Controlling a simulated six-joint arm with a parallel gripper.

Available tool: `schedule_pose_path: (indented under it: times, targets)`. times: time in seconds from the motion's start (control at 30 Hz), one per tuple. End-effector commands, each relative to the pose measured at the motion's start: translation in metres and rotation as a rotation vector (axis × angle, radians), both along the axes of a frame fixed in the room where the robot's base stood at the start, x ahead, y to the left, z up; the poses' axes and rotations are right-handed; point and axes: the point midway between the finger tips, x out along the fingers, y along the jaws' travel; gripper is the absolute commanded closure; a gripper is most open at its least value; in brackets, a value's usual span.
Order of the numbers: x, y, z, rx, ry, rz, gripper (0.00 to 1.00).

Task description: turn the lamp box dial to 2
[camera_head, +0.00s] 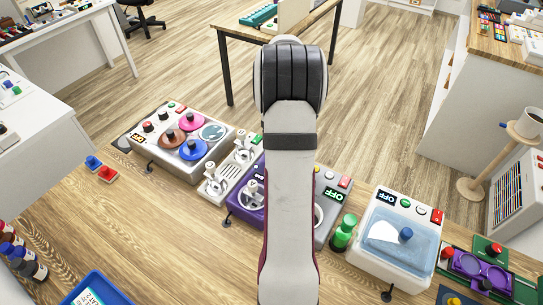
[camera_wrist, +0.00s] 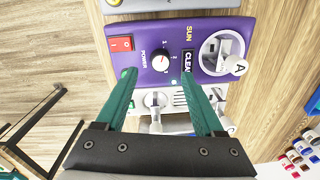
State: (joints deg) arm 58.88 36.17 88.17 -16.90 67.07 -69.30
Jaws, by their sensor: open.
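In the wrist view, a purple box (camera_wrist: 215,28) has a small round dial (camera_wrist: 162,60) with a white and red face, ringed by small marks. Which mark the dial points at is too small to tell. My gripper (camera_wrist: 157,79) is open and empty. Its two teal fingers reach toward the box on either side of the dial's line, with the dial just beyond the tips and apart from them. In the head view, the purple box (camera_head: 245,209) shows at its left part; my arm hides the rest, the dial and the gripper.
The purple box also carries a red power switch (camera_wrist: 121,44), a SUN/CLEAR display (camera_wrist: 188,62) and a white lever (camera_wrist: 235,65). A white lever panel (camera_head: 229,167) stands beside it. A grey box (camera_head: 328,201) and green knob piece (camera_head: 344,232) stand right. Front wood is partly clear.

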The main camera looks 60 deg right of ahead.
Motion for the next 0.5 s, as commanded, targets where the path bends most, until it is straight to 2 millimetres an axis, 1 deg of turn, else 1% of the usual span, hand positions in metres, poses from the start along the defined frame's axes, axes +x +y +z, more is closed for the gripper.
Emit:
schedule_pose_path:
  times: [0.03,0.1,0.2,0.33,0.5]
  targets:
    - [0.0,0.001,-0.014,0.003,0.002,0.001,0.3]
    - [0.0,0.002,-0.029,0.002,0.002,0.0,0.3]
    - [0.0,0.002,-0.045,0.0,0.001,0.001,0.3]
    - [0.0,0.002,-0.055,0.0,0.0,-0.001,0.3]
    - [0.001,0.002,-0.058,-0.001,-0.001,-0.001,0.3]
